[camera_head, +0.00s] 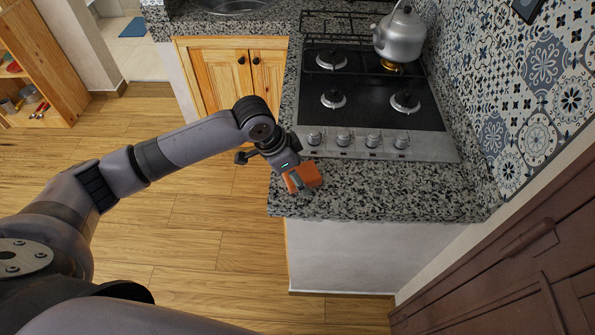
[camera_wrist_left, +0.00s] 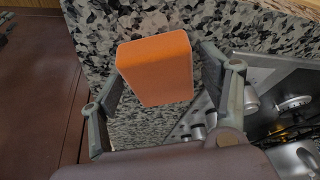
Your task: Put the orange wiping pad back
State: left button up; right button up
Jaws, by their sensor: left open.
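The orange wiping pad (camera_head: 304,177) is at the front left of the speckled stone counter, beside the stove's front edge. In the left wrist view the pad (camera_wrist_left: 155,66) is a plain orange block between my two fingers. My left gripper (camera_head: 297,180) is over the counter edge with its fingers around the pad. In the left wrist view the left gripper (camera_wrist_left: 158,88) is open, with a finger on each side of the pad. I cannot tell whether the pad rests fully on the counter. My right gripper is not in view.
The gas stove (camera_head: 372,100) with its knobs is just behind the pad. A metal kettle (camera_head: 400,34) stands on its back right burner. The counter (camera_head: 400,188) is bare to the right of the pad. A patterned tile wall (camera_head: 535,85) bounds the right side.

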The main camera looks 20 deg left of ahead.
pick_arm(q)
jog(key=shift+r, duration=0.1)
jog(key=b+v, duration=0.1)
jog(key=v, duration=1.1)
dwell(0.4)
